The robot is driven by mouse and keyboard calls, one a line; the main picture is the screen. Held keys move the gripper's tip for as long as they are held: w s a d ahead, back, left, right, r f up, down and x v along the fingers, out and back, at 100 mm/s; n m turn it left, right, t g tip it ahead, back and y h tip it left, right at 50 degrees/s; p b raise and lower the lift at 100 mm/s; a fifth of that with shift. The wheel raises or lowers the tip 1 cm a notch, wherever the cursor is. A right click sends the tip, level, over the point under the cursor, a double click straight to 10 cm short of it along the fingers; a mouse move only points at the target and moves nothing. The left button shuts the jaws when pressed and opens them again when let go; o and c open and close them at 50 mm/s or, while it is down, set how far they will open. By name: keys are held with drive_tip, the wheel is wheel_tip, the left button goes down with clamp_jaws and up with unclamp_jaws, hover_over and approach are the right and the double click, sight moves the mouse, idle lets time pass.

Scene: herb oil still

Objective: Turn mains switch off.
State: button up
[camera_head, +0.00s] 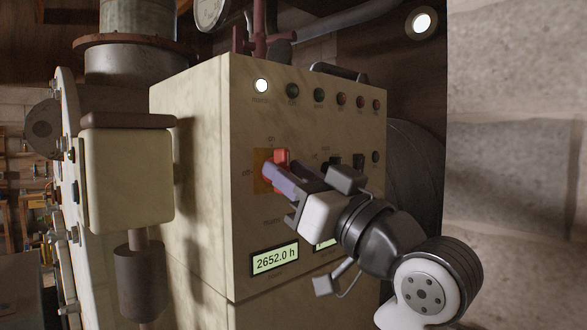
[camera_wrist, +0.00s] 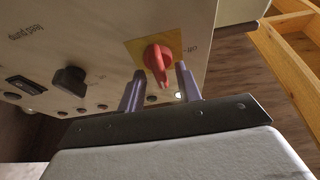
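The mains switch is a red rotary handle (camera_head: 281,156) on a yellow plate (camera_head: 261,183) on the cream panel's front. "On" is printed above it and "off" to its left. In the wrist view, where the panel lettering is upside down, the red handle (camera_wrist: 158,60) points down, away from the "off" label and toward the "on" side. My gripper (camera_head: 272,170) is at the switch, partly covering it in the head view. In the wrist view my gripper (camera_wrist: 160,73) has its two purple fingers apart, one on each side of the handle, with gaps visible.
A lit white lamp (camera_head: 261,86) and several dark lamps line the panel's top. A black knob (camera_wrist: 68,80) sits beside the switch. A display (camera_head: 274,260) reads 2652.0 h. A cream box (camera_head: 125,175) stands left; a stone wall (camera_head: 515,150) is right.

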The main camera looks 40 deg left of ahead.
clamp_jaws()
drive_tip(key=shift+f+n, duration=0.15)
drive_tip(key=shift+n, duration=0.15)
drive_tip(key=n+g+h, duration=0.1)
drive_tip(key=n+g, duration=0.1)
drive_tip(key=n, duration=0.5)
drive_tip(key=n+g+h, duration=0.2)
drive_tip(key=n, duration=0.5)
drive_tip(key=n+g+h+b, duration=0.1)
drive_tip(key=n+g+h, duration=0.1)
drive_tip(key=n, duration=0.6)
drive_tip(key=shift+w+r+g, duration=0.1)
drive_tip(key=shift+r+g, duration=0.2)
drive_tip(key=shift+g, duration=0.3)
unclamp_jaws()
